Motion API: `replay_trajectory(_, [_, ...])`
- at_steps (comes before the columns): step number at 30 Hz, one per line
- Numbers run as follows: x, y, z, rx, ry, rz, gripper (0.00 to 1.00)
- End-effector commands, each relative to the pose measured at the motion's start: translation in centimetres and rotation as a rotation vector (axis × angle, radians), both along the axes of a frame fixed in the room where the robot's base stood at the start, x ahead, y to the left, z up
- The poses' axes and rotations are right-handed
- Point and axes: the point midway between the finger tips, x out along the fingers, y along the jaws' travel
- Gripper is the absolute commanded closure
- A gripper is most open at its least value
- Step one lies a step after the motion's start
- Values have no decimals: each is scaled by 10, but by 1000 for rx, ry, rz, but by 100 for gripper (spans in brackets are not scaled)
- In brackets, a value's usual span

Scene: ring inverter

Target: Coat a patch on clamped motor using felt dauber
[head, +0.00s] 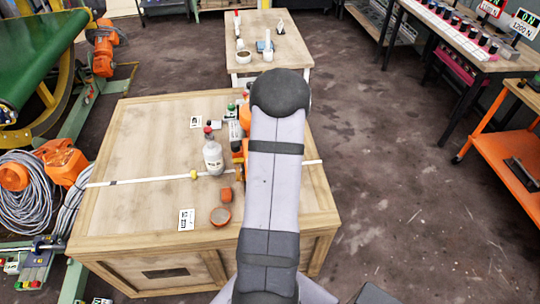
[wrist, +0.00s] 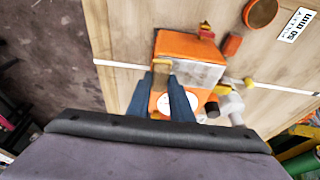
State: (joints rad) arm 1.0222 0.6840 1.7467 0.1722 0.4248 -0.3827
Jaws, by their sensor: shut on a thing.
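The clamped motor is an orange housing with a grey section (wrist: 185,45), on the wooden crate top. In the head view my arm hides most of it, and only an orange sliver (head: 238,152) shows at the arm's left edge. My gripper (wrist: 162,84) has dark blue fingers over the motor in the wrist view; the arm hides it in the head view. The fingers are shut on a small tan block-like piece (wrist: 161,66), seemingly the felt dauber. Its tip lies over the motor, but I cannot tell whether it touches. A round white face (wrist: 166,104) shows partly between the fingers.
The crate's left side is clear.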

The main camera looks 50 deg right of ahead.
Motion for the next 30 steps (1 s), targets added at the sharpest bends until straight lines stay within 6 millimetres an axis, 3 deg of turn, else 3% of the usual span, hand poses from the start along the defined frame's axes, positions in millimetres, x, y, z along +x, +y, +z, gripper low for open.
replay_trajectory(5, [-12, -12, -1, 0, 0, -1, 98])
replay_trajectory(30, [44, 45, 0, 1, 1, 3, 98])
